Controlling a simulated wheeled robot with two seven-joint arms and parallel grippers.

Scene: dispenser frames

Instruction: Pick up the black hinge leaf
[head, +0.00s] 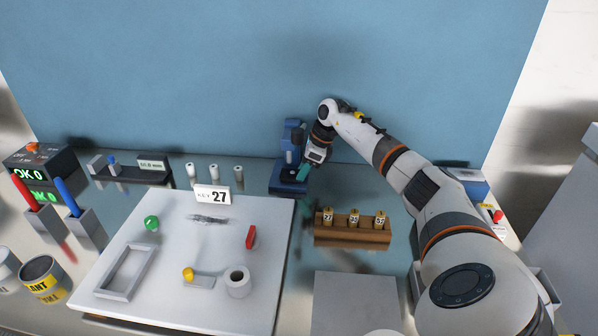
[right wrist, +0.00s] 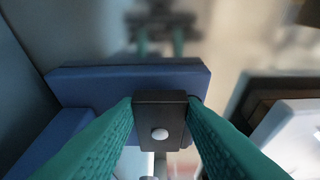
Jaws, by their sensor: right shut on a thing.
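My right gripper (head: 304,172) reaches to the back of the table, beside the blue press-like stand (head: 290,160). In the right wrist view its teal fingers (right wrist: 161,120) are shut on the black hinge leaf (right wrist: 160,104), a small dark block with one pale round spot. The leaf lies in front of or over the blue stand (right wrist: 130,82); I cannot tell whether it touches it. In the head view the leaf is too small or hidden to make out. My left gripper is not in view.
A white board (head: 165,225) at the left carries a grey frame (head: 103,291), a green piece, a red piece, a yellow-topped part and a white roll (head: 238,283). A wooden rack (head: 352,236) with gold bottles stands right of it. A grey plate (head: 357,300) lies in front.

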